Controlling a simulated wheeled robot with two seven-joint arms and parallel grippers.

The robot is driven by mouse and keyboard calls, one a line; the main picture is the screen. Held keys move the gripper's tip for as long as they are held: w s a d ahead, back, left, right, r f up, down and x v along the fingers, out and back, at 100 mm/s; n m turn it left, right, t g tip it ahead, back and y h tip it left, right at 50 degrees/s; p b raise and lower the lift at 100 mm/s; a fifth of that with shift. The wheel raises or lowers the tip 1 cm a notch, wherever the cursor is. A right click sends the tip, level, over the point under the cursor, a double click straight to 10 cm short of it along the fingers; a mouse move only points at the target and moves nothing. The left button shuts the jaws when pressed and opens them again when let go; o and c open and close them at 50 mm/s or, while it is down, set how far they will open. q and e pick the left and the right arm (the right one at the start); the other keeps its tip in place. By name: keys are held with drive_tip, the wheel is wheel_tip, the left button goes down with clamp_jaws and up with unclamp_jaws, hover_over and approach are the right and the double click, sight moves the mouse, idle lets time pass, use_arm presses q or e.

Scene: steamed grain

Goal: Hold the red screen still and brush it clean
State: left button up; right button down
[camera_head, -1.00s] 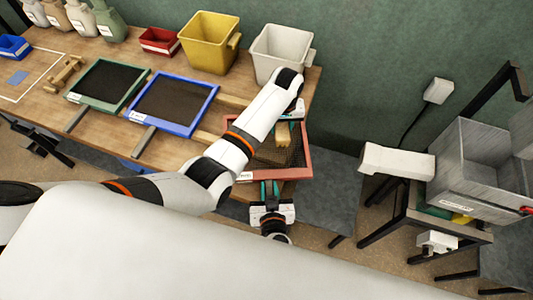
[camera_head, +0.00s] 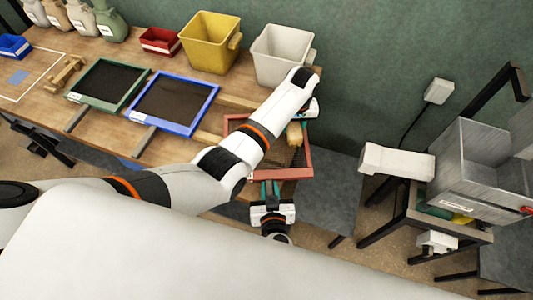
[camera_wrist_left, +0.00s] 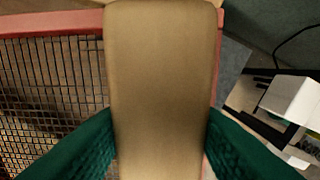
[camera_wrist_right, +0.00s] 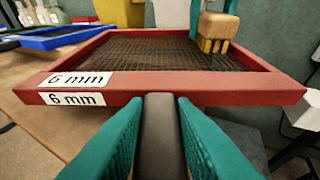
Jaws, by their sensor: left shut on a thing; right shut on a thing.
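The red screen (camera_head: 304,172), a square red frame with dark mesh, lies at the right end of the bench; its front is labelled "6 mm" in the right wrist view (camera_wrist_right: 205,96). My right gripper (camera_head: 270,188) is shut on the screen's dark handle (camera_wrist_right: 160,135) at the front. My left gripper (camera_head: 303,116) is shut on a wooden brush (camera_head: 294,134) over the screen's right part. The brush fills the middle of the left wrist view (camera_wrist_left: 162,80). Its yellow bristles face down at the mesh in the right wrist view; contact is unclear. My left arm hides part of the screen.
A blue-framed screen (camera_head: 213,92) and a green-framed screen (camera_head: 75,97) lie to the left. A yellow bin (camera_head: 207,45) and a white bin (camera_head: 280,62) stand behind. A grey metal machine (camera_head: 470,170) stands off the bench at right.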

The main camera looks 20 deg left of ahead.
use_arm(q)
drive_tip(key=shift+w+d+r, duration=0.1)
drive_tip(key=shift+d+r, duration=0.1)
drive_tip(key=shift+r, duration=0.35)
drive_tip(key=shift+a+r, duration=0.1)
drive_tip(key=shift+r, duration=1.8)
use_arm(e)
drive_tip(key=c, duration=1.1)
unclamp_jaws()
drive_tip(key=v, duration=1.2)
drive_tip(key=shift+f, duration=0.1)
